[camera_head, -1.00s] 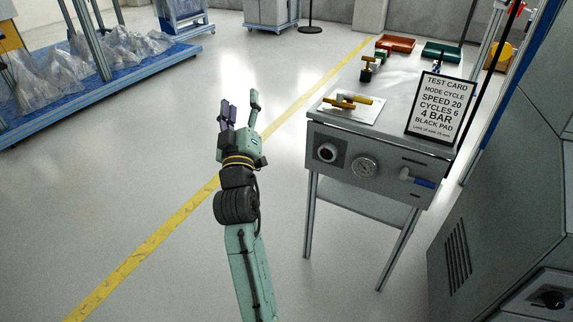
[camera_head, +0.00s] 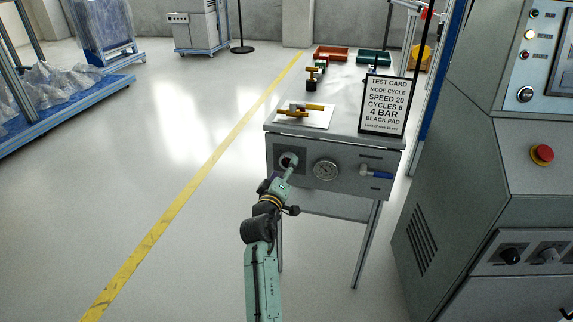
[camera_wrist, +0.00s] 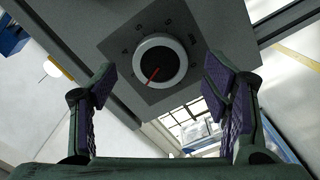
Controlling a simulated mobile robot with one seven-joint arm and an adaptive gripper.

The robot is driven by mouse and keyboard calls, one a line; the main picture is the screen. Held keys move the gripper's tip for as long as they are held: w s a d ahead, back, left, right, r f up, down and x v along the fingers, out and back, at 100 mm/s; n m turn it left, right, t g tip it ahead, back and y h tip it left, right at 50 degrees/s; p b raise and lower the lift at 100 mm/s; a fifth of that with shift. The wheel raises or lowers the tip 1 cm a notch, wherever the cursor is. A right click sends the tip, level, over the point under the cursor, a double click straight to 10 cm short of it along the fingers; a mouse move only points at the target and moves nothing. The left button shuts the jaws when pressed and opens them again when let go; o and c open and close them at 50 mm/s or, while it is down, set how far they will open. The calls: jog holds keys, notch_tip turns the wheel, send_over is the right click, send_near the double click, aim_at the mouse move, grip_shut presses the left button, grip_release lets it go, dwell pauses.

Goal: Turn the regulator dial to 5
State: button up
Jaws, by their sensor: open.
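The regulator dial (camera_wrist: 161,61) is a round knob with a pale rim, a dark centre and a red pointer line. The pointer points to the lower left in the wrist view. In the head view the dial (camera_head: 287,158) is at the left of the bench's front panel, partly hidden by my gripper (camera_head: 283,176). In the wrist view my gripper (camera_wrist: 160,85) is open, its purple-padded fingers on either side of the dial and apart from it.
A round gauge (camera_head: 326,171) and a blue-handled lever (camera_head: 376,175) are right of the dial on the panel. A test card (camera_head: 384,106) reading 4 BAR stands on the bench top (camera_head: 345,88). A grey machine (camera_head: 450,195) stands close on the right.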

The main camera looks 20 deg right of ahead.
jog(key=shift+x, duration=1.5)
jog(key=c, duration=1.2)
